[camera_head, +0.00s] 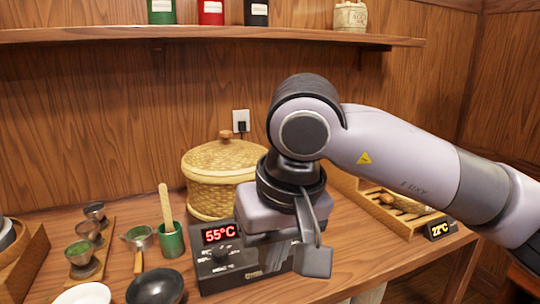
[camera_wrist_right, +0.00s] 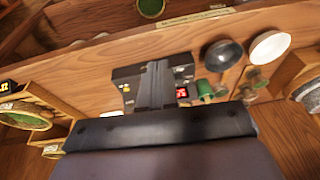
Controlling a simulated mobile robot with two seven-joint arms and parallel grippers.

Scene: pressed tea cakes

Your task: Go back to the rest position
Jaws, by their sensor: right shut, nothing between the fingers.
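My right gripper (camera_head: 312,243) hangs from my right arm, which comes in from the right in the head view. Its fingers point down and are shut with nothing between them. It is in front of the control box with the red 55°C display (camera_head: 220,234) and hides part of it. In the right wrist view, the shut fingers (camera_wrist_right: 156,86) show against the same box (camera_wrist_right: 128,76). I cannot tell whether they touch it. My left gripper is not in view.
A lidded wicker basket (camera_head: 217,180) stands behind the box. A green cup (camera_head: 172,243), a black bowl (camera_head: 155,288) and a white bowl (camera_head: 85,294) are to the left. A wooden tray (camera_head: 400,222) with a 22°C display (camera_head: 440,229) is to the right. A shelf (camera_head: 215,33) runs above.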

